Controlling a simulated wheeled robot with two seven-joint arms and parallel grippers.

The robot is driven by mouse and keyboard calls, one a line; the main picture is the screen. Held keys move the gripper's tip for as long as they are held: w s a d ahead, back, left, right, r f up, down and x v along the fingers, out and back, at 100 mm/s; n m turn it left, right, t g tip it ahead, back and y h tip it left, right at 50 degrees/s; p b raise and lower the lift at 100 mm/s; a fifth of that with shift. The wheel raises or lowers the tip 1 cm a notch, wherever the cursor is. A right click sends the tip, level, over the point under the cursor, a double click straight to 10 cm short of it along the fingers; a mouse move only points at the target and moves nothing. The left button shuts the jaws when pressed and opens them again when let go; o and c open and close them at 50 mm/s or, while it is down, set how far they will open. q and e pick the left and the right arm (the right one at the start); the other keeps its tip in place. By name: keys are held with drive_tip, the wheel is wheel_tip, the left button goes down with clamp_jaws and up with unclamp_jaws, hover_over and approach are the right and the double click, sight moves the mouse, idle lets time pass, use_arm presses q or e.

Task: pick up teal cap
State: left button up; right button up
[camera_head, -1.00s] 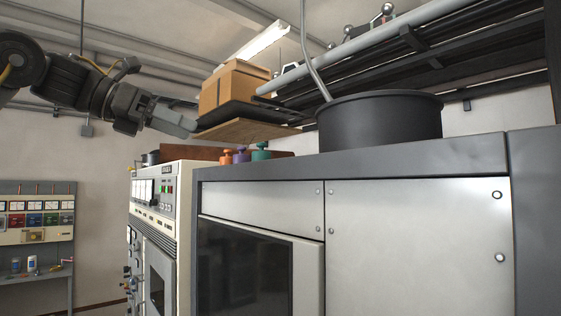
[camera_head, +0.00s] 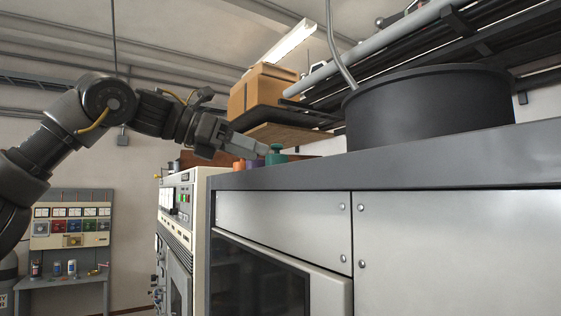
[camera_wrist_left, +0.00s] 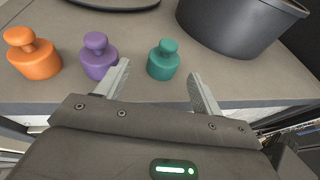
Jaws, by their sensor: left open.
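The teal cap (camera_wrist_left: 163,62), a short round body with a knob on top, stands upright on the grey cabinet top. It also shows in the head view (camera_head: 276,155), near the cabinet's left end. My left gripper (camera_wrist_left: 158,88) is open and empty. In the wrist view its two fingers point toward the teal cap, which stands just beyond and between the fingertips. In the head view the left gripper (camera_head: 250,145) reaches in from the left at the cap's level. The right gripper is not in view.
A purple cap (camera_wrist_left: 98,58) stands close to the left finger, with an orange cap (camera_wrist_left: 33,54) farther left. A large black pot (camera_head: 428,108) stands on the cabinet top (camera_head: 450,150) to the right. A cardboard box (camera_head: 262,88) on a board hangs above the caps.

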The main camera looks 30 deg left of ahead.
sight(269, 156)
use_arm(q)
drive_tip(key=shift+w+d+p, duration=0.1)
drive_tip(key=shift+d+p, duration=0.2)
drive_tip(key=shift+p, duration=0.1)
drive_tip(key=p+x, duration=0.1)
drive_tip(key=x, duration=0.3)
drive_tip(key=shift+d+p, duration=0.15)
drive_tip(key=shift+p, duration=0.25)
drive_tip(key=shift+w+f, duration=0.15)
drive_tip(key=shift+w, duration=0.05)
drive_tip(key=shift+s, duration=0.25)
drive_tip(key=shift+c, duration=0.2)
drive_tip(key=shift+s, duration=0.15)
drive_tip(key=shift+c, duration=1.3)
drive_tip(key=c, duration=0.8)
drive_tip(key=shift+o, duration=0.2)
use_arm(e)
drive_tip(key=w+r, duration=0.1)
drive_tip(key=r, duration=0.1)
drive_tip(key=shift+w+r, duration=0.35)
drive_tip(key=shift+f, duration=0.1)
